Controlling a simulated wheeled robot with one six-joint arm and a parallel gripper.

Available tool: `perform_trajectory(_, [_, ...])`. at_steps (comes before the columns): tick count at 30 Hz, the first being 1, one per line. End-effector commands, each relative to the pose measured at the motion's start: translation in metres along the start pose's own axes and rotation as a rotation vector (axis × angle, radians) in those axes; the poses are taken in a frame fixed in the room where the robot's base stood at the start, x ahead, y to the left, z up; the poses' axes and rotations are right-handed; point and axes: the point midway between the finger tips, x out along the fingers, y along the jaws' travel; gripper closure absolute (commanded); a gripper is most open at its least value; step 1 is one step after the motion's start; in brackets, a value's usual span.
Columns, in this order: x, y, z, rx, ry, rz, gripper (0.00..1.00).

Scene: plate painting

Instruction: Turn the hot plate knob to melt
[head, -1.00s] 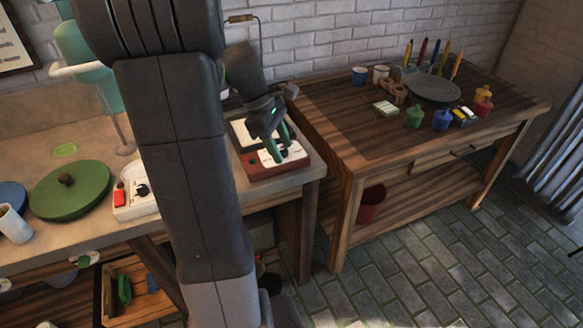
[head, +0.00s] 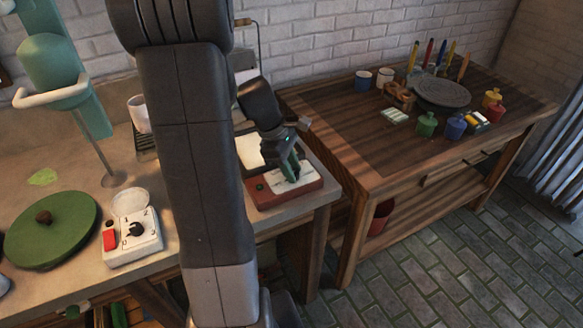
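The hot plate (head: 262,194) is a red-brown box with a pale top plate and a white control panel on its front part. It stands at the right end of the stone counter. My gripper (head: 291,173) points down over the white panel, its green fingers at the spot of the knob. The knob itself is hidden by the fingers, and I cannot tell whether they touch or grip it. A small green dot shows on the panel's left side. The panel markings are too small to read.
A white control box (head: 132,237) with a red switch and black dial sits on the counter beside a green round lid (head: 50,229). A green drill-like machine (head: 58,75) stands behind. The wooden table (head: 345,150) at right holds paint pots, cups and a grey disc.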

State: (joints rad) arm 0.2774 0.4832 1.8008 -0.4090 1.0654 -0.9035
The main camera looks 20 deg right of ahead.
Motion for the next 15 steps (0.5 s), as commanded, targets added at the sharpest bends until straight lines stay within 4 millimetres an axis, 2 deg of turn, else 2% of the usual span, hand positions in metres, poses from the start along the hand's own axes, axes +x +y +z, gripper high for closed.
perform_trajectory(1, [-0.0001, 0.0, -0.0001, 0.0, 0.0, 0.0, 0.82])
perform_trajectory(3, [-0.0001, 0.0, -0.0001, 0.0, 0.0, 0.0, 0.96])
perform_trajectory(4, [-0.0001, 0.0, -0.0001, 0.0, 0.0, 0.0, 0.97])
perform_trajectory(15, [-0.0012, 0.0003, 0.0006, 0.058, 0.0, -0.027, 0.97])
